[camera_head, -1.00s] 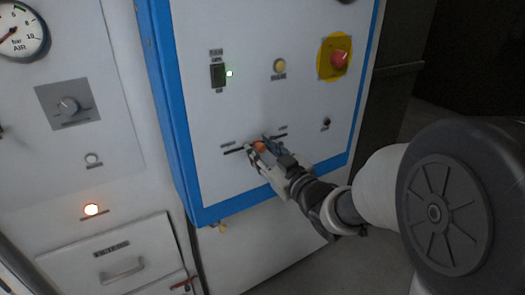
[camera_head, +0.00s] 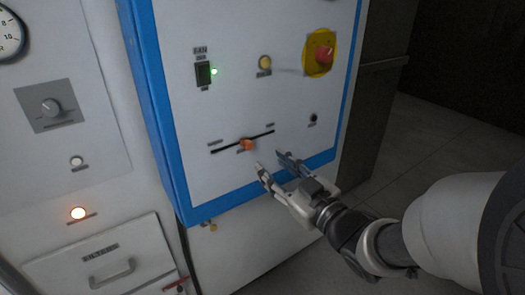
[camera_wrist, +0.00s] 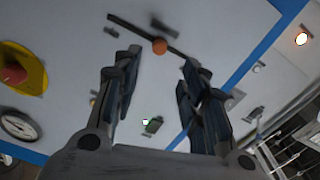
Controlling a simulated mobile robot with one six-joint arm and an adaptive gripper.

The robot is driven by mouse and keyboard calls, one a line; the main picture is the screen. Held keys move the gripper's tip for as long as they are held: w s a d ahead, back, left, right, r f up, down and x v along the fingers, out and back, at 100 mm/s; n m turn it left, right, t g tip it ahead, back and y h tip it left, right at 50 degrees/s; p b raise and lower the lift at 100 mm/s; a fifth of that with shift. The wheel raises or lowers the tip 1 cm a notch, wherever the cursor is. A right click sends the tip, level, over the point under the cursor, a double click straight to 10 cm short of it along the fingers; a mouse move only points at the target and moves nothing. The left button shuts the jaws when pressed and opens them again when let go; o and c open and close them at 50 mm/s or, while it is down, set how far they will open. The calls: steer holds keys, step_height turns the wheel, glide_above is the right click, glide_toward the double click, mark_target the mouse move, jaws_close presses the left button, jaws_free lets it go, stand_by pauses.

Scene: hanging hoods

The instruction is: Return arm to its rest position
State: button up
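My gripper (camera_head: 272,168) is open and empty in front of the lower part of a white control panel (camera_head: 270,110) with a blue edge. It stands apart from the panel, to the lower right of an orange slider knob (camera_head: 247,144) on a dark slanted slot. In the wrist view my two fingers (camera_wrist: 158,95) are spread wide with nothing between them, and the orange knob (camera_wrist: 160,46) shows beyond their tips. My arm reaches in from the right side of the head view.
The panel carries a red emergency button (camera_head: 323,54) on yellow, a green-lit fan switch (camera_head: 204,73) and a yellow button (camera_head: 265,62). A drawer (camera_head: 103,262) and an orange lamp (camera_head: 78,213) are at left. Open floor (camera_head: 420,140) lies at right.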

steer(key=shift+s+d, duration=0.35)
steer(key=shift+s, duration=0.25)
steer(key=s+d+f+m+g+h, duration=0.1)
steer(key=s+d+m+g+h, duration=0.15)
steer(key=d+h, duration=0.3)
steer(key=s+d+f+m+g+h, duration=0.1)
steer(key=s+d+f+m+h, duration=0.15)
steer(key=d+m+h, duration=0.35)
steer(key=s+a+f+m+g+y, duration=0.1)
steer(key=s+f+g, duration=0.2)
steer(key=s, duration=1.6)
steer(key=g, duration=0.4)
steer(key=shift+s, duration=0.3)
steer(key=shift+f+y, duration=0.1)
steer(key=shift+y, duration=0.15)
stand_by(0.9)
